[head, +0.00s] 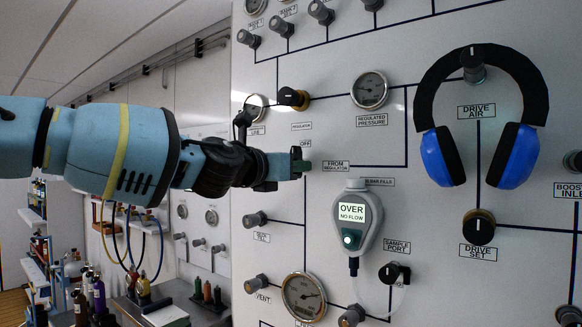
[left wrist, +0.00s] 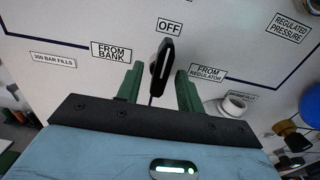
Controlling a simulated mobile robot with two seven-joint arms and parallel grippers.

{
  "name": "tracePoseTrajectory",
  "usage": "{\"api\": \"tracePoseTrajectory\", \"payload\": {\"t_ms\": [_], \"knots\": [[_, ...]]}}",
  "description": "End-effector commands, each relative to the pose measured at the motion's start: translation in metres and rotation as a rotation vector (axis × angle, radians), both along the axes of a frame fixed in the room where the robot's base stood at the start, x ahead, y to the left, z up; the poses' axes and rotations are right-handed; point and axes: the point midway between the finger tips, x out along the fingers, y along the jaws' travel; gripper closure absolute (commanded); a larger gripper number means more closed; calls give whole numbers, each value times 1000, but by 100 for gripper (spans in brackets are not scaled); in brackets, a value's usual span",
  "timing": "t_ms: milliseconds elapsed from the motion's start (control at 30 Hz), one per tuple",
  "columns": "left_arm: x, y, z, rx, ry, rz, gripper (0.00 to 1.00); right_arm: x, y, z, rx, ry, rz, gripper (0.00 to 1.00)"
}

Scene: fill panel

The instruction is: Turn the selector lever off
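The selector lever (left wrist: 161,68) is a black handle on the white panel (left wrist: 60,25). In the left wrist view it stands nearly upright, slightly tilted, its upper end just below the OFF label (left wrist: 170,27). The FROM BANK label (left wrist: 114,52) is to its left and the FROM REGULATOR label (left wrist: 208,72) to its right. My left gripper (left wrist: 159,84) has its green fingers apart, one on each side of the lever, with gaps visible. My right gripper is not in view.
A grey meter (head: 352,215) reading OVER NO FLOW hangs below right of the left gripper. Blue ear defenders (head: 522,155) hang farther right. A black knob (head: 293,98) and the regulated pressure gauge (head: 370,90) are above. Bottles (head: 98,290) stand at lower left.

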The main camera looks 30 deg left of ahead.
Motion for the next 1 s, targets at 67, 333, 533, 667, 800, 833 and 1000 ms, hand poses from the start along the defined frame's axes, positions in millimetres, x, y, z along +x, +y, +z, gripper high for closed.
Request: {"api": "tracePoseTrajectory", "payload": {"t_ms": [67,333,533,667,800,833,1000], "knots": [[0,0,0,0,0,0,63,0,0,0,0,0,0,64],[-17,1,1,1,-2,-1,63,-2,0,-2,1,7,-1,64],[-45,3,1,1,-2,-1,63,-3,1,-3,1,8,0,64],[-61,4,1,0,-2,-1,63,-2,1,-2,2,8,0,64],[-73,6,0,0,-1,0,63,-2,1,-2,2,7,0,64],[-74,6,1,0,-1,0,63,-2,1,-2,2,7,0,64],[-78,6,0,0,0,0,63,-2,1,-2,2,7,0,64]]}}
